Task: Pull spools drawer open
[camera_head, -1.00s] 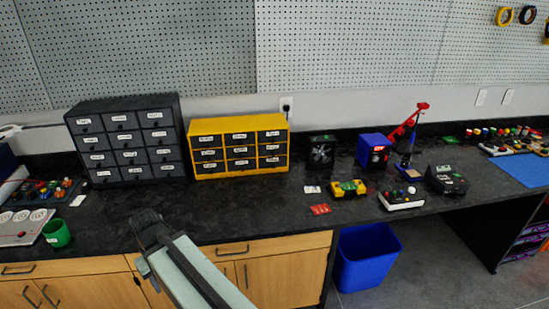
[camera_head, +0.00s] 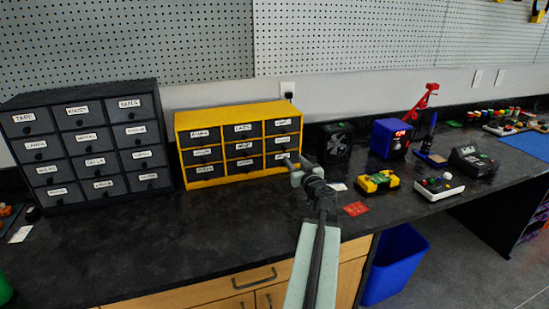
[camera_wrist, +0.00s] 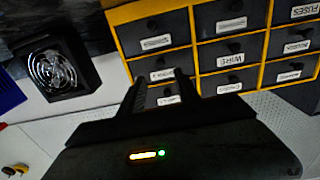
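A yellow cabinet (camera_head: 183,135) with three rows of dark grey labelled drawers stands on the bench, left of centre in the head view. It also shows upside down in the wrist view (camera_wrist: 122,14). All its drawers look shut. I cannot read which label says spools; one drawer reads as wire (camera_wrist: 232,58) and one as fuses in the wrist view. My gripper (camera_head: 303,166) is in front of the cabinet's lower right corner. In the wrist view its two fingers (camera_wrist: 160,80) are apart, with nothing seen between them, below the drawer fronts and seemingly not touching them.
A larger black drawer cabinet (camera_head: 82,95) stands to the left. A black fan box (camera_head: 335,140), a blue box (camera_head: 391,138) and a yellow gadget (camera_head: 378,181) stand to the right. A red card (camera_head: 356,209) lies near my gripper. The black bench (camera_head: 180,235) before the cabinet is clear.

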